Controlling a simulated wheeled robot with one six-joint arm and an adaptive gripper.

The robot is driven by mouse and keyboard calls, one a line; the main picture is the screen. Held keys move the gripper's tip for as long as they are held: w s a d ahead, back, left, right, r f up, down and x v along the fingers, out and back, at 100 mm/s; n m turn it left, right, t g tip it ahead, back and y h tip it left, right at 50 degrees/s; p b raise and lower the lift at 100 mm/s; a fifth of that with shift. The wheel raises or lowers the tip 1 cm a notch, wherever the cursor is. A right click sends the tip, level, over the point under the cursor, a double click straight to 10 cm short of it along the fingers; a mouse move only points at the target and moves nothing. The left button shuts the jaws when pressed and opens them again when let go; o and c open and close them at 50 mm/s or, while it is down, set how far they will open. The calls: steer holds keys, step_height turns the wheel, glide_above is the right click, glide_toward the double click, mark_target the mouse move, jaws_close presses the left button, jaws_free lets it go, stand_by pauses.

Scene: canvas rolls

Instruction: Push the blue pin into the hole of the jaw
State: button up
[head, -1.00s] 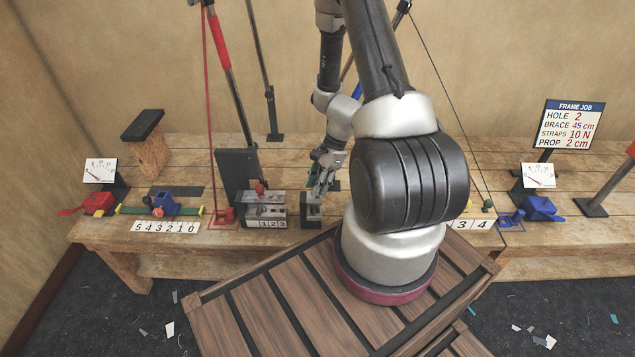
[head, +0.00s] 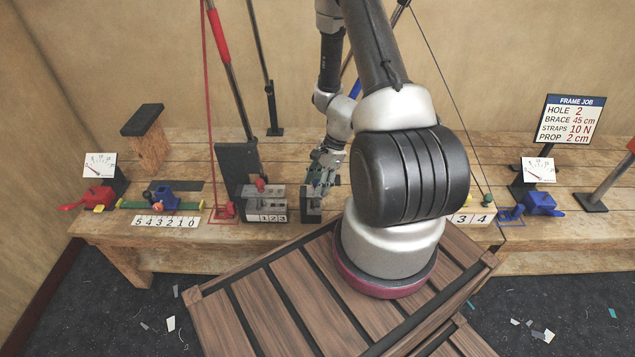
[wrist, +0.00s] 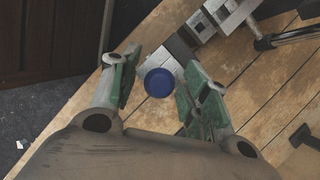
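The blue pin (wrist: 158,82) shows its round blue head between my fingertips in the wrist view. The pin is not clear in the head view, where my gripper covers that spot. My gripper (wrist: 160,80) is open, its green-padded fingers on either side of the head, with a visible gap on each side. It also shows in the head view (head: 325,175), pointing down over a dark block (head: 311,207). In the wrist view the grey jaw (wrist: 168,58) lies just beyond the pin head. The hole is hidden. I cannot tell how deep the pin sits.
A grey block with number plates (head: 265,208) stands just left of my gripper. A dark upright plate (head: 237,165) and red and dark poles stand behind it. A job sign (head: 571,121) stands at the right. The bench front edge (head: 170,245) is near.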

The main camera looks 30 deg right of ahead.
steer(key=v, duration=1.2)
stand_by(0.8)
steer(key=s+a+r+n+t+h, duration=0.1)
steer(key=s+r+n, duration=0.4)
steer(key=r, duration=0.6)
steer(key=s+a+r+n+t+h, duration=0.1)
steer(key=s+a+r+n+h, duration=0.1)
steer(key=s+a+r+n, duration=0.2)
steer(key=s+a+r+n+t+h, duration=0.1)
steer(key=s+r+n, duration=0.6)
steer(key=r, duration=1.1)
steer(key=a+n+t, duration=0.1)
steer(key=n, duration=0.1)
steer(key=shift+a+n, duration=0.3)
steer(key=shift+n, duration=0.1)
